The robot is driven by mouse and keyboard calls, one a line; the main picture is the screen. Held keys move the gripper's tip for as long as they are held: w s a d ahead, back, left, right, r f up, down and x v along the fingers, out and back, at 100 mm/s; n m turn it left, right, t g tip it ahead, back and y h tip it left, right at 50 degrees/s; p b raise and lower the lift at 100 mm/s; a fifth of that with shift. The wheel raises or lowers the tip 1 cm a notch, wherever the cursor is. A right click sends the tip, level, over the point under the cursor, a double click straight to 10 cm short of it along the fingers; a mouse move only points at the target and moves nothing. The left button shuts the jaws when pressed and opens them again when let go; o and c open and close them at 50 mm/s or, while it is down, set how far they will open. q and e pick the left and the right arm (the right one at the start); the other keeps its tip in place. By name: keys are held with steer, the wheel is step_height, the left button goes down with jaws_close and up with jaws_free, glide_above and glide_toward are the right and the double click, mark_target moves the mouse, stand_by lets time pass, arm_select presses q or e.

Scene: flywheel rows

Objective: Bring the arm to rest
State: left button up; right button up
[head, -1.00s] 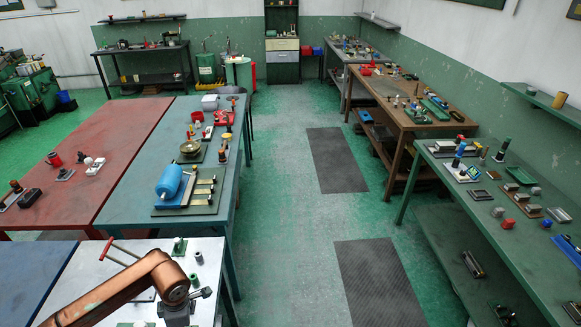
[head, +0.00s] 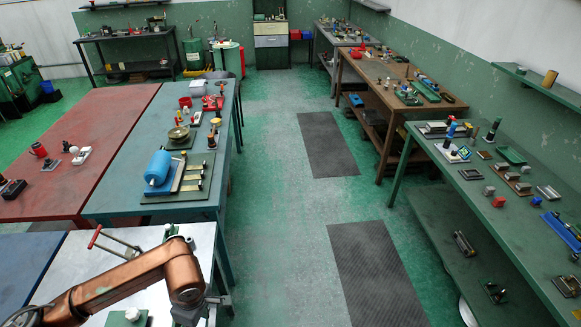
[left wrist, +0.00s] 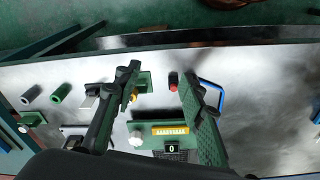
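My left arm (head: 130,282) is copper-coloured and reaches in from the lower left of the head view, over the near pale metal table (head: 200,243). My right gripper is not in view.
A red-handled piece (head: 96,237) stands on the metal table close to my arm. A blue-green table (head: 105,207) with a blue cylinder unit (head: 158,168) lies beyond. The aisle floor (head: 280,230) is clear.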

arm_select(q)
steer(key=w+d+m+t+h+b, duration=0.1)
steer(key=w+d+m, duration=0.3)
steer(key=m, duration=1.1)
steer(key=shift+w+b, duration=0.55)
steer(key=shift+w, duration=0.1)
